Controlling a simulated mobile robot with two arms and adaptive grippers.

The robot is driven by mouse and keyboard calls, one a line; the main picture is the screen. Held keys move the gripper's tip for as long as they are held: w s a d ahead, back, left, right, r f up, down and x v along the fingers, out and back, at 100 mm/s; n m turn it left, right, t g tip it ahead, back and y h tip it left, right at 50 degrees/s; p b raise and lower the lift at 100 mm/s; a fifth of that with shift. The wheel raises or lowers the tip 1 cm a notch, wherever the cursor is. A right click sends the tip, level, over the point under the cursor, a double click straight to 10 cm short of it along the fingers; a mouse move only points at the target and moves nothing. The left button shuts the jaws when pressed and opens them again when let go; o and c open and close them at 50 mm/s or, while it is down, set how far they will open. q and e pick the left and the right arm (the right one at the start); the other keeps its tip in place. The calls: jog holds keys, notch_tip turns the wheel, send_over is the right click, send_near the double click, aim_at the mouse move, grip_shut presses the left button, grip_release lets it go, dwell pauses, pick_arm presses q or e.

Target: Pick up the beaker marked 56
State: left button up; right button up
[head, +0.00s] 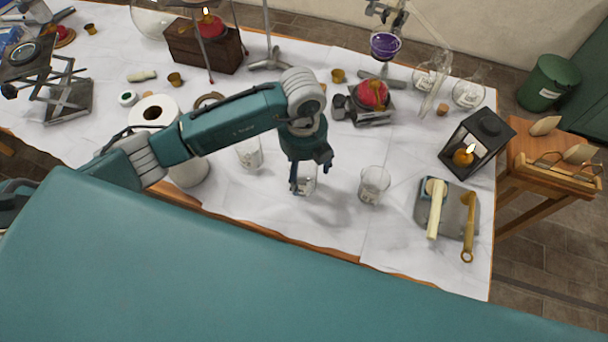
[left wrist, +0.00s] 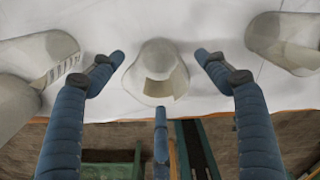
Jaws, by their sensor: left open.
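Three clear glass beakers stand in a row near the table's front edge: a left one (head: 249,154), a middle one (head: 307,183) and a right one (head: 374,186). Their numbers are too small or turned to read, so I cannot tell which is 56. My left gripper (head: 311,176) points down over the middle beaker and partly hides it. In the left wrist view the open fingers (left wrist: 160,58) sit on either side of the middle beaker (left wrist: 158,68), apart from it. The right beaker (left wrist: 287,42) and left beaker (left wrist: 42,58) flank it. My right gripper is out of view.
A paper roll (head: 153,113) and a white container (head: 189,171) stand left of the beakers. A tray (head: 455,222) with a pale bar and brass tool lies at right, below a lantern (head: 477,142). The cloth between right beaker and tray is free.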

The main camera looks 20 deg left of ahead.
aim_at(304, 178)
pick_arm(q)
notch_tip(304, 178, down, 5)
jog(key=shift+r+p, duration=0.1)
jog(key=shift+p, duration=0.9)
jog(key=shift+f, duration=0.5)
jog(key=shift+c, duration=0.3)
jog(key=c, duration=1.2)
